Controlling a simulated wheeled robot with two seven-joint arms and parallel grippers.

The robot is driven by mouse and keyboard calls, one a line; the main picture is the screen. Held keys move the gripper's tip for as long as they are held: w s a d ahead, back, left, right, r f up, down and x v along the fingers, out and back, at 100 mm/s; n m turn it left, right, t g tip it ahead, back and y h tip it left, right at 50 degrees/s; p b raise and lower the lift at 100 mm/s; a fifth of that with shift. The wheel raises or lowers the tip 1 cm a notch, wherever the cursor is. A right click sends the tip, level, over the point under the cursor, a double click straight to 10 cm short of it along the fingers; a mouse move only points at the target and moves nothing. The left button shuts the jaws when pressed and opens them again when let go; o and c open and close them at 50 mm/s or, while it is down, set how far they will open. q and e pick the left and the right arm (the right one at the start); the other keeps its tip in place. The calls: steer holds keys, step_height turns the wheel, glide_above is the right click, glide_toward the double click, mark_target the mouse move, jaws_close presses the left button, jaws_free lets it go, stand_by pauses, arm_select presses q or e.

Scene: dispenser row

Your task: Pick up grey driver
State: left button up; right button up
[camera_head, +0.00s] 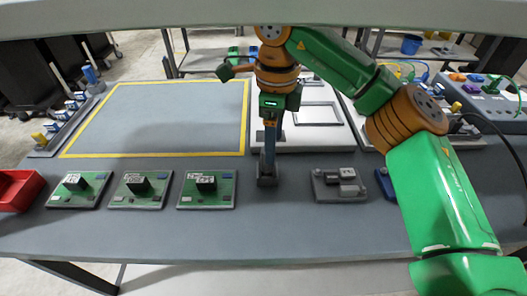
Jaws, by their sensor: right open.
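My right gripper (267,181) points straight down at the middle of the table, its dark fingertips low near the surface. It is open, but the narrow gap between its fingers is hard to see from here. A grey module (339,185) with raised blocks lies flat to the right of the gripper, apart from it; it may be the grey driver, but I cannot be sure. Anything directly behind or under the fingertips is hidden. My left gripper is not in view.
Several green circuit boards (207,189) lie in a row left of the gripper, beside a red bin (17,189). A blue item (385,183) is partly behind my right arm. A yellow-bordered area (160,115) is empty. A white panel (312,138) stands behind the gripper.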

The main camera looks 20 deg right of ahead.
steer(key=f, duration=0.2)
steer(key=a+f+p, duration=0.1)
steer(key=f, duration=0.2)
steer(key=shift+a+f, duration=0.1)
steer(key=shift+f, duration=0.4)
steer(key=shift+r, duration=0.1)
jaws_close()
